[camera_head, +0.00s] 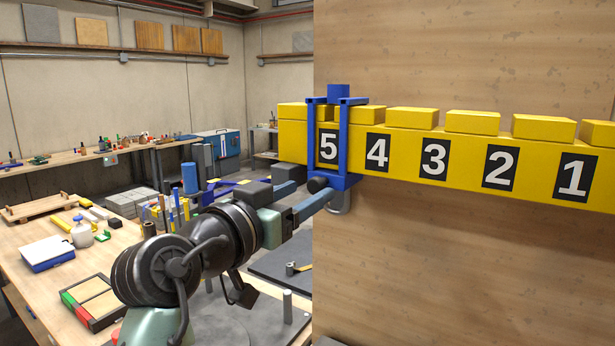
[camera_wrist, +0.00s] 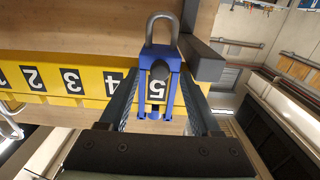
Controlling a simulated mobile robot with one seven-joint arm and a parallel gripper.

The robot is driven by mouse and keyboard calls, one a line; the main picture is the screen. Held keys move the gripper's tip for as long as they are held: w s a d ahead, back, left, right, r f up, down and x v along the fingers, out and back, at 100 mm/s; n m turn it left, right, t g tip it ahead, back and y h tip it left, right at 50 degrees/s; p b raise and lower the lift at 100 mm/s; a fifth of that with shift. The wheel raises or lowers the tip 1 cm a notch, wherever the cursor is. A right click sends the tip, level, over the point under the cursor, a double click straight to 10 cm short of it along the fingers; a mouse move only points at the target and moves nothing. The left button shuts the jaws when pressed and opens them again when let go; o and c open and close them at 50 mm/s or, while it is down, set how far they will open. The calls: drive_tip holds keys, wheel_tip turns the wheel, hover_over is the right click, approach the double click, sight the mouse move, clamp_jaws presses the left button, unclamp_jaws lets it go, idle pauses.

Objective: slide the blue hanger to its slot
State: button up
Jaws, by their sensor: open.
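The blue hanger (camera_head: 343,145) sits around the yellow rail (camera_head: 405,148) at its left end, framing the slot marked 5. A grey hook (camera_head: 340,201) hangs below it. My gripper (camera_head: 310,194) is at the hanger's lower front, near its dark round knob (camera_head: 318,184). In the wrist view the picture is turned over. There my gripper (camera_wrist: 160,82) is open, with one finger on each side of the blue hanger (camera_wrist: 174,64). Whether the fingers touch it, I cannot tell. The rail also shows slots 4, 3, 2 and 1 to the right.
Yellow blocks (camera_head: 411,117) stand along the rail's top, with gaps between them. A wooden wall panel (camera_head: 450,270) is behind the rail. A dark end piece (camera_wrist: 204,60) sits at the rail's end beyond 5. A cluttered workbench (camera_head: 40,300) is at left.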

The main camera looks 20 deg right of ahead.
drive_tip(key=shift+x, duration=0.8)
clamp_jaws()
idle(0.9)
